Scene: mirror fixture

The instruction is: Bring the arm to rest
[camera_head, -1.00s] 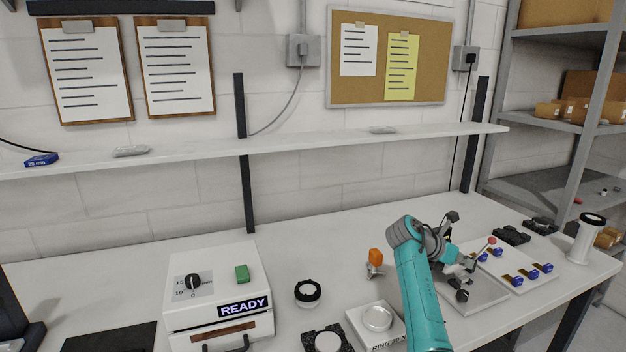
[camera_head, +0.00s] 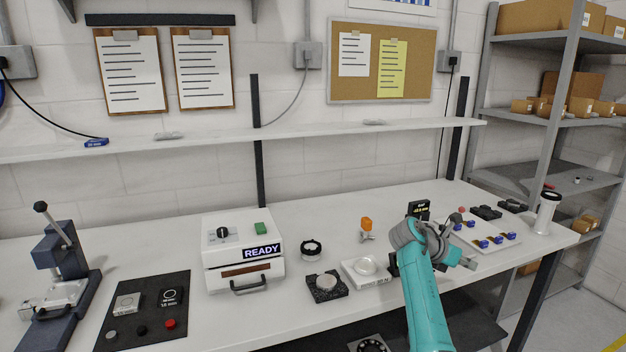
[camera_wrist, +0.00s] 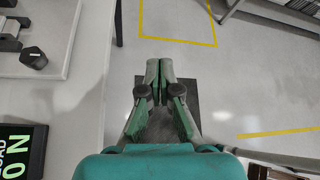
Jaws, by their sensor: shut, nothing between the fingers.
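My arm, teal with grey joints, reaches up from the lower middle-right of the head view. My gripper (camera_wrist: 160,68) shows in the wrist view with its two fingers together and nothing between them. There it hangs over the grey floor (camera_wrist: 185,80), just off the edge of the white table. In the head view my gripper (camera_head: 469,264) is small and partly hidden by the wrist, in front of the right part of the table (camera_head: 340,220).
A press (camera_head: 62,262), a white box reading READY (camera_head: 245,275), and an orange-topped piece (camera_head: 366,224) stand on the table. A white board with blue pieces (camera_head: 512,246) lies at right. A small black display (camera_head: 418,210) stands behind my arm.

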